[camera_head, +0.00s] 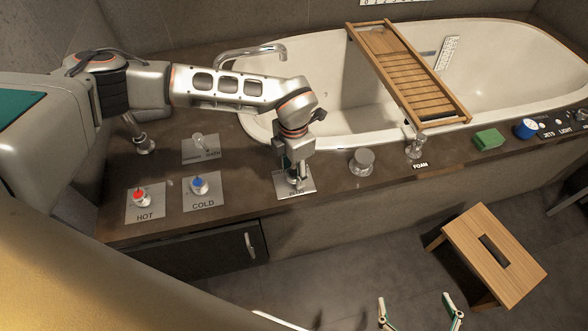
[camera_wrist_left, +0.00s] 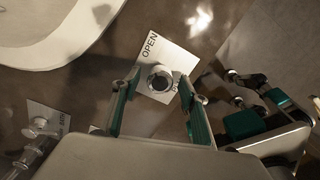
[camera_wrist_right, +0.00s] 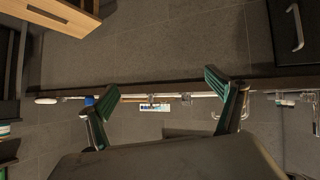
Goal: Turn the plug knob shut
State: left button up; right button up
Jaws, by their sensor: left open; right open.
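The plug knob (camera_wrist_left: 160,78) is a round metal knob on a pale plate (camera_wrist_left: 172,52) marked OPEN, seen in the left wrist view; the other lettering is partly hidden. In the head view that plate (camera_head: 308,183) lies on the brown ledge, and the knob is mostly hidden by my left gripper (camera_head: 295,180). My left gripper points down over it, open, with one finger (camera_wrist_left: 122,98) and the other finger (camera_wrist_left: 195,105) on either side of the knob. Contact cannot be told. My right gripper (camera_head: 420,310) is open and empty, low over the floor.
Red HOT (camera_head: 142,199) and blue COLD (camera_head: 199,185) knobs sit left of the plate. A metal knob (camera_head: 361,161) stands to its right. The bathtub (camera_head: 500,70) with a wooden rack (camera_head: 400,60) lies behind. A wooden stool (camera_head: 495,255) stands in front.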

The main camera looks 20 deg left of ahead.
pick_arm(q)
jog(key=c, duration=0.9)
jog(key=shift+c, duration=0.9)
